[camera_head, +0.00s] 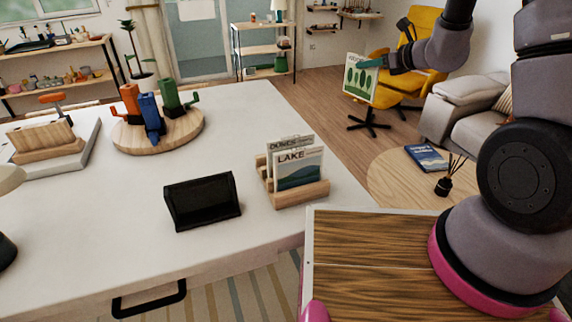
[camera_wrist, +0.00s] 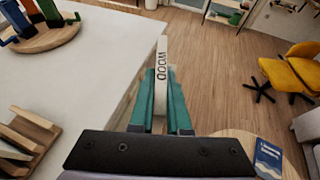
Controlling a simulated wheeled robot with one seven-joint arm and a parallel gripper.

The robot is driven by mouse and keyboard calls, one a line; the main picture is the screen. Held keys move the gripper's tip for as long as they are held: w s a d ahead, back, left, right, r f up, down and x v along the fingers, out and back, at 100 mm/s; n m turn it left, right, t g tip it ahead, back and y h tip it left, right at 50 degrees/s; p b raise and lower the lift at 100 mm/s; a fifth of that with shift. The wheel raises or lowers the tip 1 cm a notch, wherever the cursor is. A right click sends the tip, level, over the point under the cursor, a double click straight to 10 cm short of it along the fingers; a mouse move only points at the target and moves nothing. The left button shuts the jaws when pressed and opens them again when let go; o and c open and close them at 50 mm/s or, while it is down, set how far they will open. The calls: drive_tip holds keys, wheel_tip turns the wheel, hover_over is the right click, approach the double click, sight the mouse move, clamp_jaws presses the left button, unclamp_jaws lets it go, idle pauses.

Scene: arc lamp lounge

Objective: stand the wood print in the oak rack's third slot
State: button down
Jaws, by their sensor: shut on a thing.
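The wood print (camera_head: 359,80), a white card with green trees, is held in the air beyond the table's right edge. In the wrist view the wood print (camera_wrist: 161,68) shows edge-on, with WOOD on its edge. My gripper (camera_head: 371,64) is shut on it; its teal fingers in the wrist view (camera_wrist: 161,85) press both sides. The oak rack (camera_head: 302,193) stands on the white table, left of and nearer than the print. It holds a LAKE print (camera_head: 299,168) in front and a DUNES print (camera_head: 290,145) behind. Part of the rack (camera_wrist: 28,138) shows in the wrist view; its slots are partly hidden.
A black stand (camera_head: 203,201) sits left of the rack on the white table (camera_head: 100,225). A round board (camera_head: 190,138) with red, blue and green holders stands farther back. A low round table (camera_head: 395,185) with a blue book (camera_head: 427,158) and a yellow chair (camera_head: 425,45) are to the right.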

drive_tip(key=s+a+n+g+y, duration=0.3)
drive_tip(key=s+a+n+g, duration=1.2)
drive_tip(key=s+a, duration=0.6)
wheel_tip(320, 180, down, 11)
drive_tip(key=shift+s+g, duration=0.2)
drive_tip(key=shift+g, duration=0.2)
drive_tip(key=c, duration=0.9)
unclamp_jaws()
